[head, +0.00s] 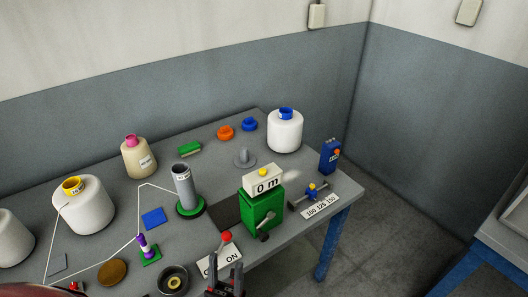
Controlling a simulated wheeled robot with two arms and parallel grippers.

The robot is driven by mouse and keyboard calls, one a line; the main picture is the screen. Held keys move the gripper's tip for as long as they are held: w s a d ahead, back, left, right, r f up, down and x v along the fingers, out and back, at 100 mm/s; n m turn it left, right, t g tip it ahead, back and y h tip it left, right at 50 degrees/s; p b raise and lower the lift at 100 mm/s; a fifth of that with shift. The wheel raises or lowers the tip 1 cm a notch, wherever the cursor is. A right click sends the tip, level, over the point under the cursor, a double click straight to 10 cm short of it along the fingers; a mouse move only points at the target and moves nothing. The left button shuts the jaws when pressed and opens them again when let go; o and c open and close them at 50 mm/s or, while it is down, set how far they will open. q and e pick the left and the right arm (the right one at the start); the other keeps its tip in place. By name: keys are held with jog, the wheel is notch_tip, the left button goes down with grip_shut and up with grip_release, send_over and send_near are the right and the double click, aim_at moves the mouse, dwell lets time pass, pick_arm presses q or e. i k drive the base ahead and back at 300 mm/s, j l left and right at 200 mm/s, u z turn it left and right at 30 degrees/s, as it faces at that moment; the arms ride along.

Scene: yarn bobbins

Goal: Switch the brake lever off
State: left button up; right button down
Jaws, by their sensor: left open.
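The brake lever (226,237) has a round red knob. It stands at the table's front edge on a white plate (229,251) whose right end reads ON. The left part of the lettering is mostly hidden by my gripper, and I cannot tell which way the lever leans. My left gripper (225,266) is dark, with two upright fingers apart and empty. It is in front of the plate, just below the knob in the picture. My right gripper is not in view.
A green box (262,214) with a crank and a "0 m" counter (263,182) stands right of the lever. A dark round cup (173,280) is to the left. A grey tube (184,185) stands behind. White thread runs left across the grey table (330,190).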

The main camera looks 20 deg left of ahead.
aim_at(226, 236)
jog(key=u, duration=0.85)
